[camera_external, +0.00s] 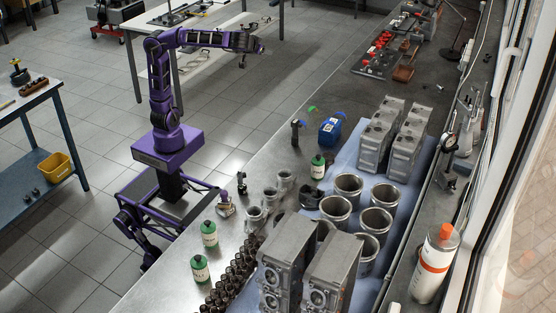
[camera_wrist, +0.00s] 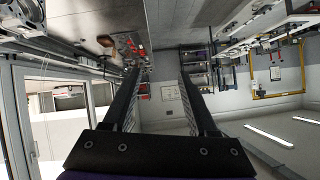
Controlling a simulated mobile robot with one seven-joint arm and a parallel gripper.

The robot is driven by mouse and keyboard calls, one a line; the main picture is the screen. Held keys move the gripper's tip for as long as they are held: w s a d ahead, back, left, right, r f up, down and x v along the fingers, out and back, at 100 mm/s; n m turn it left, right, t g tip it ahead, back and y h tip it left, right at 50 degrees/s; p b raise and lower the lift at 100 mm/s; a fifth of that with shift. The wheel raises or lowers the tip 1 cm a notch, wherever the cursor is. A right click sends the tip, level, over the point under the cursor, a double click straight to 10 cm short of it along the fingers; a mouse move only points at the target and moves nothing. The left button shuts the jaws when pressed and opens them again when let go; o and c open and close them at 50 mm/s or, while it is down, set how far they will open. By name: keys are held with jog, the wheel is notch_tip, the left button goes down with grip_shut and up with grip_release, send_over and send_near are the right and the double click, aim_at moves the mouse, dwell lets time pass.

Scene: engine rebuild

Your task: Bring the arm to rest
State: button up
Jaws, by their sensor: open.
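My purple arm stands on its wheeled base, raised and bent, with the forearm roughly level and reaching to the right above the open floor. My gripper (camera_external: 260,47) is at the end of the forearm, in the air, left of the long workbench and touching nothing that I can see. In the wrist view, the two dark fingers of my gripper (camera_wrist: 158,75) are spread apart with nothing between them.
The long workbench (camera_external: 180,285) holds engine blocks (camera_external: 330,265), metal cylinders (camera_external: 348,187), green-labelled bottles (camera_external: 209,233) and a blue box (camera_external: 329,131). A white table (camera_external: 158,20) stands behind my arm. A blue-framed bench (camera_external: 60,135) with a yellow bin (camera_external: 55,168) is left. Tiled floor around my base looks clear.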

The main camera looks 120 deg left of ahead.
jog(key=s+d+f+m+t+h+p, duration=0.1)
jog(key=s+d+f+m+h, duration=0.3)
jog(key=d, duration=0.4)
jog(key=s+d+f+m+t+h, duration=0.3)
jog(key=s+d+f+m+h, duration=0.1)
jog(key=d+f+m, duration=0.3)
jog(key=s+d+f+m+t+h+p, duration=0.1)
jog(key=s+d+f+m+t+h, duration=0.1)
jog(key=d+f, duration=0.7)
jog(key=s+m+h, duration=0.1)
jog(key=s+m, duration=0.1)
jog(key=m, duration=0.1)
jog(key=shift+s+f+t+h+p, duration=0.2)
jog(key=shift+t+h+p, duration=0.1)
jog(key=shift+h, duration=0.1)
jog(key=shift+d, duration=0.1)
